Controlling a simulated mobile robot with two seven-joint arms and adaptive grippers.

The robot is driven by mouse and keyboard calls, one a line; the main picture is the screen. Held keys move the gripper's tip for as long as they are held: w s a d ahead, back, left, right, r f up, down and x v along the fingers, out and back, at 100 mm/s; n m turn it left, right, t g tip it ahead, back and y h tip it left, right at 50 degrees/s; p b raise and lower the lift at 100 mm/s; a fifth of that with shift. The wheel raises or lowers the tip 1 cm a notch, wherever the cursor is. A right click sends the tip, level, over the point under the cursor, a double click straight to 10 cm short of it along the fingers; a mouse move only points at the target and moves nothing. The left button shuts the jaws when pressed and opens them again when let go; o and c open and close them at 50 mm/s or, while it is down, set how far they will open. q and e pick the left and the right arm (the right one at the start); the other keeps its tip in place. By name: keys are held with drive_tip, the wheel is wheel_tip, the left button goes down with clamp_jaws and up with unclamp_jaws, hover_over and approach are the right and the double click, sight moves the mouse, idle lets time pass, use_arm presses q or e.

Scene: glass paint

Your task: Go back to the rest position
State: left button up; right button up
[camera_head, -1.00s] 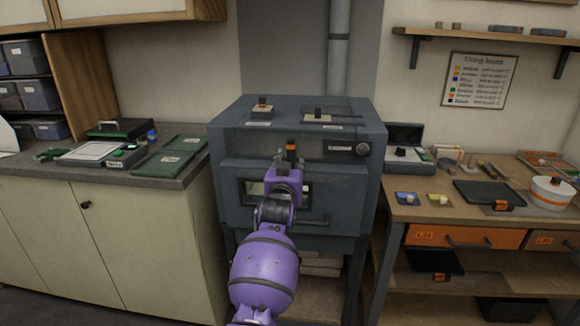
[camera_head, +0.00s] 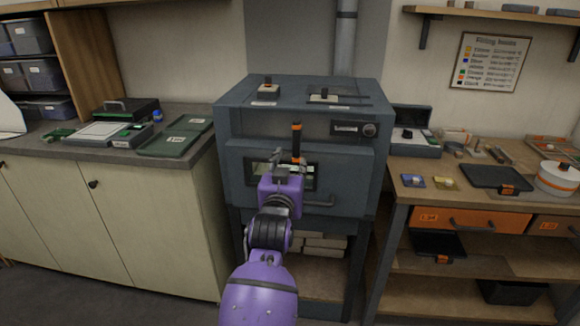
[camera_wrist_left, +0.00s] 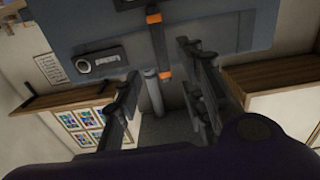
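My left gripper (camera_head: 284,160) is in front of the grey kiln (camera_head: 240,125), just below and in front of the upright black bar with orange bands (camera_head: 297,143) on its door. In the left wrist view the two dark fingers (camera_wrist_left: 160,100) are spread apart with nothing between them. The banded bar (camera_wrist_left: 157,45) shows beyond the fingers there, apart from them. The purple wrist hides part of the kiln door and its window (camera_head: 308,175). My right gripper is in neither view.
A wooden workbench (camera_head: 418,203) with small tiles, a black tray (camera_head: 494,178) and a white round pot (camera_head: 558,177) is on the right.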

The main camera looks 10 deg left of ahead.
use_arm(q)
drive_tip(key=s+a+f+m+g+h+p, duration=0.1)
drive_tip(key=s+a+f+g, duration=0.15)
drive_tip(key=s+f, duration=0.95)
drive_tip(key=s+a+f+g+p, duration=0.1)
drive_tip(key=s+a+f+g, duration=0.15)
drive_tip(key=s+f, duration=0.95)
drive_tip(key=s+a+f+g, duration=0.1)
drive_tip(key=s+f, duration=0.4)
drive_tip(key=s, duration=0.4)
drive_tip(key=s+a+f+g, duration=0.2)
drive_tip(key=s+f, duration=0.3)
drive_tip(key=s, duration=0.4)
drive_tip(key=s+a+f+g+p, duration=0.1)
drive_tip(key=s+f, duration=0.4)
drive_tip(key=s, duration=0.4)
drive_tip(key=shift+s+a+f+y, duration=0.2)
drive_tip(key=shift+a+f+y, duration=0.1)
drive_tip(key=shift+a+f, duration=0.05)
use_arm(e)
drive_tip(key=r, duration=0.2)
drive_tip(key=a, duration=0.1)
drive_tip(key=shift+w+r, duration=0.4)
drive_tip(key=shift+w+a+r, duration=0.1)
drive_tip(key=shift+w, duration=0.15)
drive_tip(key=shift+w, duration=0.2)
